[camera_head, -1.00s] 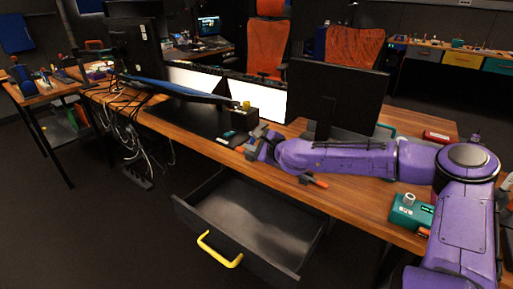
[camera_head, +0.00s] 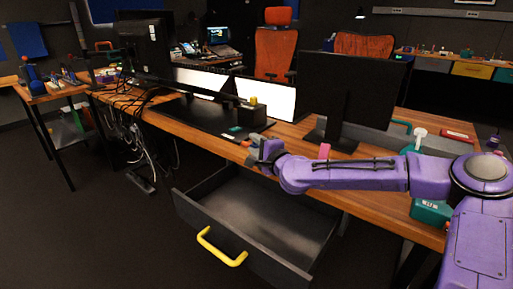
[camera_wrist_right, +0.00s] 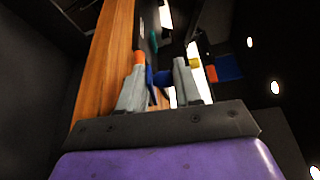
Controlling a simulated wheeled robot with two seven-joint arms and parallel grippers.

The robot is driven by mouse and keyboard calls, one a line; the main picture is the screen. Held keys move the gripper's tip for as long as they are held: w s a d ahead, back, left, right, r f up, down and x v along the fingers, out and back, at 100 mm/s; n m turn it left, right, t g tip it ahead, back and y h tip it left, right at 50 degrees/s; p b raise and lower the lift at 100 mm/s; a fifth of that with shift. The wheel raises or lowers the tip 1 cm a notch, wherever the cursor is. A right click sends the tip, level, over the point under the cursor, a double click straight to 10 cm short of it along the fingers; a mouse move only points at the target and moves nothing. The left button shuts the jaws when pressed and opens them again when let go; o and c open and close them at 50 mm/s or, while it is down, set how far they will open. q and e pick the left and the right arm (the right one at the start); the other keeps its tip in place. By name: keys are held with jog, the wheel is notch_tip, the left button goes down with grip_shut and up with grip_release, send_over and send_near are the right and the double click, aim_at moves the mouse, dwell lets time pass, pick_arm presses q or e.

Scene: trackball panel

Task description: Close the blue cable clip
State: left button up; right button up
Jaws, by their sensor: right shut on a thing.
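My right gripper (camera_head: 256,146) is at the front edge of the desk, beside the open drawer. In the right wrist view, its two grey fingers (camera_wrist_right: 160,80) stand either side of a small dark blue piece, which looks like the blue cable clip (camera_wrist_right: 162,77). The gripper is shut on it. Fingers and wrist hide much of the clip, and I cannot tell whether the clip is open or closed. In the head view I cannot make the clip out. My left gripper is not in view.
The drawer (camera_head: 263,215) with a yellow handle (camera_head: 221,247) stands open below the desk (camera_head: 205,140). A teal box (camera_head: 430,212) is at the right, near my arm. Cables hang at the left.

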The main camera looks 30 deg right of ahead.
dwell(0.4)
jog(key=o, duration=0.9)
jog(key=shift+f, duration=0.2)
